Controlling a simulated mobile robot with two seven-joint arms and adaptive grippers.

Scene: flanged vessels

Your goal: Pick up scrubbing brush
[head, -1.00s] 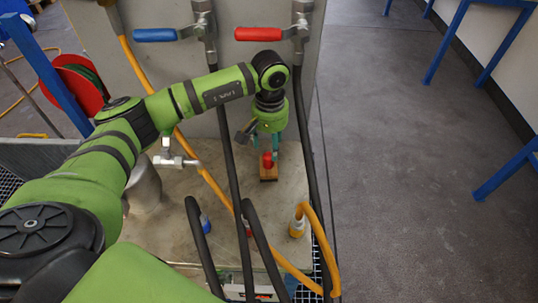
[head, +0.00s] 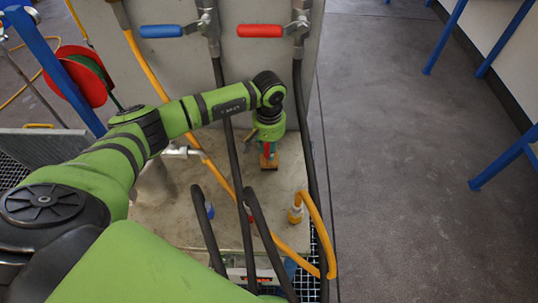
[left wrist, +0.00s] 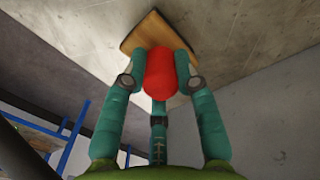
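The scrubbing brush (head: 265,165) has a wooden block and a red handle. In the head view it stands on the worn metal plate (head: 225,225) in front of the grey panel. My left gripper (head: 269,151) reaches down over it from above. In the left wrist view the red handle of the brush (left wrist: 160,80) lies between the teal fingers of my left gripper (left wrist: 161,62). The fingers are closed in against both sides of it. The wooden block lies just beyond the fingertips, and the red handle hides part of it. My right gripper is not in view.
Black hoses and an orange hose (head: 318,225) cross the plate near the brush. A blue valve handle (head: 161,31) and a red valve handle (head: 260,31) are on the panel above. A red hose reel (head: 82,75) is at the left. Open floor lies right.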

